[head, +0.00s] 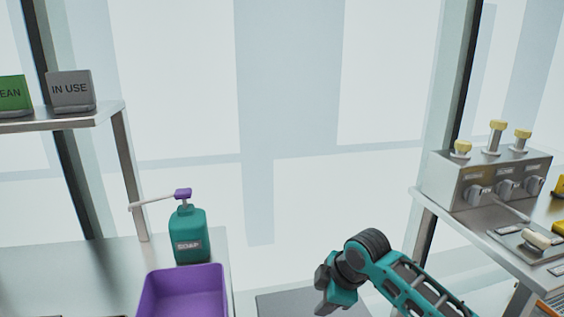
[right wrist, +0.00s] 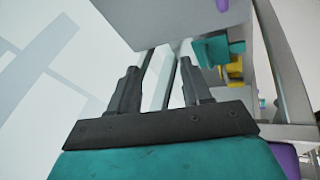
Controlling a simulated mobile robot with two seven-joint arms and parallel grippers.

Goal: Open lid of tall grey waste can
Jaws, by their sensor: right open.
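A flat dark grey surface (head: 280,303) shows at the bottom edge of the head view, left of my right gripper. It may be the top of the tall grey waste can, but most of it is cut off and I cannot tell for sure. My right gripper (head: 324,289) is at the bottom of the head view, beside that surface. In the right wrist view my right gripper (right wrist: 158,85) is open, its two fingers apart with nothing between them. A grey panel (right wrist: 165,20) lies beyond the fingertips; I cannot tell what it belongs to. My left gripper is not in view.
A metal bench on the left bears a teal soap bottle (head: 191,236) and a purple bin (head: 184,291). A shelf above holds an "IN USE" sign (head: 70,90) and a green sign (head: 12,94). A bench on the right holds a metal box with yellow knobs (head: 490,178).

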